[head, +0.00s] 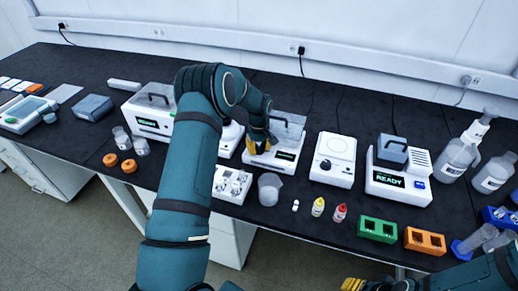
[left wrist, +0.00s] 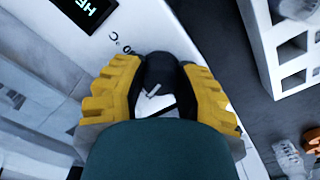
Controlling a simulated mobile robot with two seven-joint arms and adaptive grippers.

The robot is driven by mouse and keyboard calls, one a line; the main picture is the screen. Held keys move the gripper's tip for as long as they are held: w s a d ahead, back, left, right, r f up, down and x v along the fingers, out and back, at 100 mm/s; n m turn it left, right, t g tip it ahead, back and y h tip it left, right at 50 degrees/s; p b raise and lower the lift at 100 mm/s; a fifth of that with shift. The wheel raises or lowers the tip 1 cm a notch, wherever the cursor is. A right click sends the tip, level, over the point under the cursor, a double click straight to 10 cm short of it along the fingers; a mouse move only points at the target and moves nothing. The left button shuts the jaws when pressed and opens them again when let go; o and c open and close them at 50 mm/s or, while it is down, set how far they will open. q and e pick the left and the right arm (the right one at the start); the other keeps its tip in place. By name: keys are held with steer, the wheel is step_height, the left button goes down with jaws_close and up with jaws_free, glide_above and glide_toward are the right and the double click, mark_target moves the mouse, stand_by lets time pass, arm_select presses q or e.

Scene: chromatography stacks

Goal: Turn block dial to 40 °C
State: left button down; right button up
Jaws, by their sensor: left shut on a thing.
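The white block heater (head: 284,158) with a clear lid stands mid-bench in the head view. Its dark dial (left wrist: 160,70) sits between the yellow fingers of my left gripper (left wrist: 160,92) in the left wrist view. My left gripper, also in the head view (head: 260,146), is shut on the dial, which it hides in the head view. A dark display (left wrist: 88,10) with green letters, partly cut off, is near the dial; the dial's setting cannot be read. My right gripper (head: 358,286) is at the bottom edge of the head view, mostly cut off.
Right of the heater are a white round-plate device (head: 334,160) and a device reading READY (head: 398,190). A white rack (head: 232,184), a clear cup (head: 269,189) and small dropper bottles (head: 318,207) stand in front. Green (head: 377,229) and orange (head: 424,240) blocks are near the front edge.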

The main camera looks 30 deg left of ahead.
mark_target(259, 147)
arm_select(q)
steer(key=m, duration=0.3)
steer(key=shift+f+m, duration=0.1)
steer(key=shift+m, duration=0.3)
steer(key=m, duration=0.4)
steer(key=shift+b, duration=0.3)
steer(key=shift+m, duration=0.3)
steer(key=c, duration=0.9)
jaws_free()
steer(key=shift+o, duration=0.2)
step_height(259, 147, up, 12)
